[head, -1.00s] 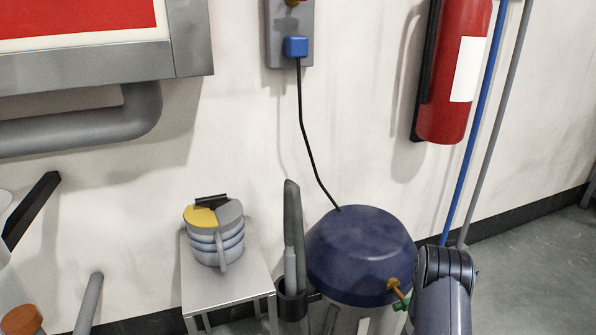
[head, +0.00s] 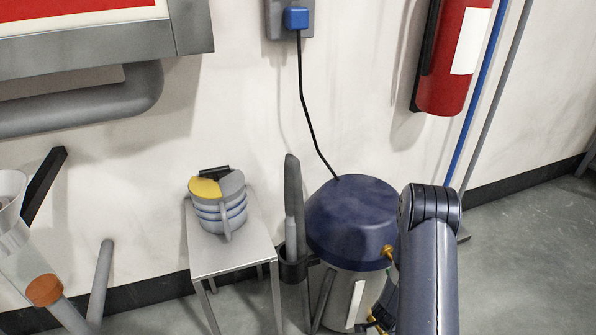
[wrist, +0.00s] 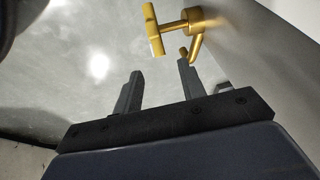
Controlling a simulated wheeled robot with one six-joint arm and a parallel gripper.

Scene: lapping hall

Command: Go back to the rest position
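My gripper (wrist: 158,82) shows in the wrist view with its two dark fingers apart and nothing between them. A brass tap (wrist: 190,22) with a T-shaped handle lies just beyond the fingertips in that view; I cannot tell whether the right finger touches its spout. In the head view my arm comes up at the lower right, in front of the blue-topped drum (head: 352,218), and hides its right side. My gripper itself is not clearly visible there. A brass fitting (head: 388,252) shows beside the arm.
A small metal table (head: 228,254) holds a banded grey and yellow pot (head: 220,205). A holder with a grey tool (head: 292,205) stands beside the drum. A fire extinguisher (head: 455,55) and blue pipe (head: 477,95) are on the wall. Floor (head: 535,260) is clear at right.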

